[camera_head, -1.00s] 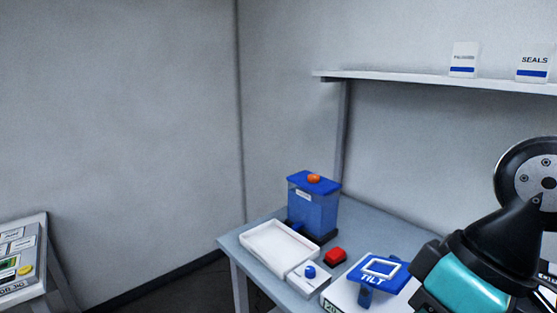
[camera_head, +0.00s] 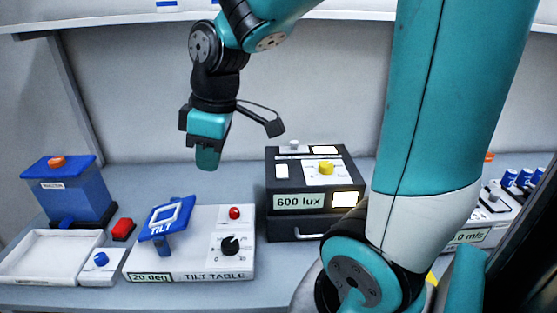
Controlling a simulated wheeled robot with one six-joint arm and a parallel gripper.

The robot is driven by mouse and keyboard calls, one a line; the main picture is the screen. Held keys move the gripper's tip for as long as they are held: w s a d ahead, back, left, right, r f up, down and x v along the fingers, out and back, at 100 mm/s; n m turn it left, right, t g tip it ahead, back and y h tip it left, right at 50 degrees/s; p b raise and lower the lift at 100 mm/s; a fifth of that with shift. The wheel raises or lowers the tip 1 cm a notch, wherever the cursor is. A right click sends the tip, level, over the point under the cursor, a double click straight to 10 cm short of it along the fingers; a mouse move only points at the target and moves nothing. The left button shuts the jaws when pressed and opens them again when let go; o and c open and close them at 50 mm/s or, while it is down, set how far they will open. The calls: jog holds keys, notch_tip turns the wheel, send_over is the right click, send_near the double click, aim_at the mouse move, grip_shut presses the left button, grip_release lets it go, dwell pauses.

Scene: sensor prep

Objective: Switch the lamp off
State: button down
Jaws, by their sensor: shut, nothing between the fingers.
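A black box with a "600 lux" readout (camera_head: 309,228) stands on the bench in the middle of the view and looks like the lamp unit. Its top has a yellow knob (camera_head: 326,168), a grey knob (camera_head: 293,146) and pale panels. A bright pale square glows on its front. My gripper (camera_head: 207,160) hangs fingers-down to the left of this box, above the bench and apart from it. Its fingers are shut and empty. My arm hides the area right of the box.
Left of the box is a tilt table (camera_head: 205,273) with a black dial, a red button and a blue tilted plate (camera_head: 167,219). Further left are a red block (camera_head: 123,229), white tray (camera_head: 50,276) and blue container (camera_head: 72,195). A shelf runs overhead.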

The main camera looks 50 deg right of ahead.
jog(key=w+d+h, duration=0.2)
jog(key=w+d, duration=0.1)
jog(key=d, duration=0.9)
send_over(283, 168)
jog(key=s+a, duration=0.1)
jog(key=shift+s+a+r+g+h, duration=0.15)
jog(key=shift+a+g+h, duration=0.1)
jog(key=shift+g+h, duration=0.15)
jog(key=shift+f, duration=0.2)
jog(key=f+p, duration=0.1)
jog(key=f, duration=0.3)
jog(key=w+d+f+p, duration=0.1)
jog(key=f, duration=0.4)
jog(key=f+p, duration=0.1)
jog(key=f, duration=0.3)
jog(key=shift+w+d+f, duration=0.15)
jog(key=shift+d+f, duration=0.05)
jog(key=shift+f, duration=0.1)
